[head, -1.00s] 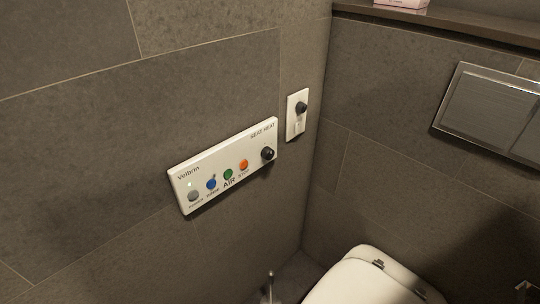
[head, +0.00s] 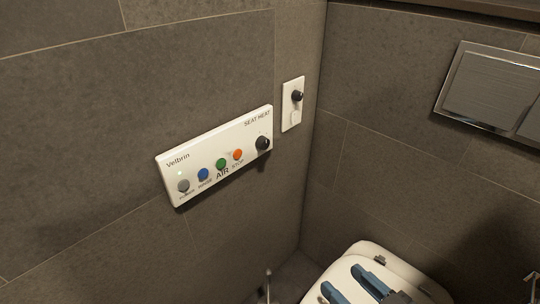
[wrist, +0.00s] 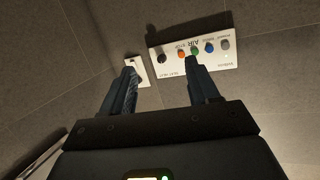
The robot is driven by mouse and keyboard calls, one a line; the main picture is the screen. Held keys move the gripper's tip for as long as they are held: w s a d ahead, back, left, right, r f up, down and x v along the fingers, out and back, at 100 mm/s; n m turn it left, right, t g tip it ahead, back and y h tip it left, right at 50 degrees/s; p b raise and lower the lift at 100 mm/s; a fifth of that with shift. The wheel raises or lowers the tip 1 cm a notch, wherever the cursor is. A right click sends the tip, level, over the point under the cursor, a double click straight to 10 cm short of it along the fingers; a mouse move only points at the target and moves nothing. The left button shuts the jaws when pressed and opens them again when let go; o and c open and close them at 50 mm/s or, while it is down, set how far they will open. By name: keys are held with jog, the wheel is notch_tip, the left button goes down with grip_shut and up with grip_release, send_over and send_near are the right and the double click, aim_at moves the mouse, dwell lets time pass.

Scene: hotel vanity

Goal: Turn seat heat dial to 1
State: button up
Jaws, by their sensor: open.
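The seat heat dial (head: 262,143) is a black knob at the right end of a white Velbrin control panel (head: 215,170), under the words SEAT HEAT. Its pointer setting is too small to read. In the wrist view the panel (wrist: 215,61) appears upside down, with the dial (wrist: 162,59) beyond and between my fingers. My gripper (head: 352,286) is open and empty, with blue fingertips low over the toilet in the head view. It is well apart from the dial, below and to the right of it. The gripper also shows in the wrist view (wrist: 160,78).
Grey, blue, green and orange buttons (head: 220,163) line the panel left of the dial. A smaller white plate (head: 292,104) with a black knob is on the wall to its right. The white toilet (head: 365,262) stands below, and a metal flush plate (head: 490,90) is on the right wall.

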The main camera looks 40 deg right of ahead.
jog(key=d+b+x, duration=0.2)
jog(key=x, duration=0.6)
jog(key=n+t+y+b, duration=0.2)
jog(key=t+y+b, duration=0.15)
jog(key=b, duration=0.25)
send_near(266, 145)
jog(key=shift+g+y, duration=0.25)
jog(key=shift+g, duration=0.2)
jog(key=w, duration=0.5)
jog(key=w+a, duration=0.1)
jog(key=w, duration=0.2)
jog(key=shift+w+r, duration=0.2)
jog(key=shift+r, duration=0.2)
jog(key=c, duration=1)
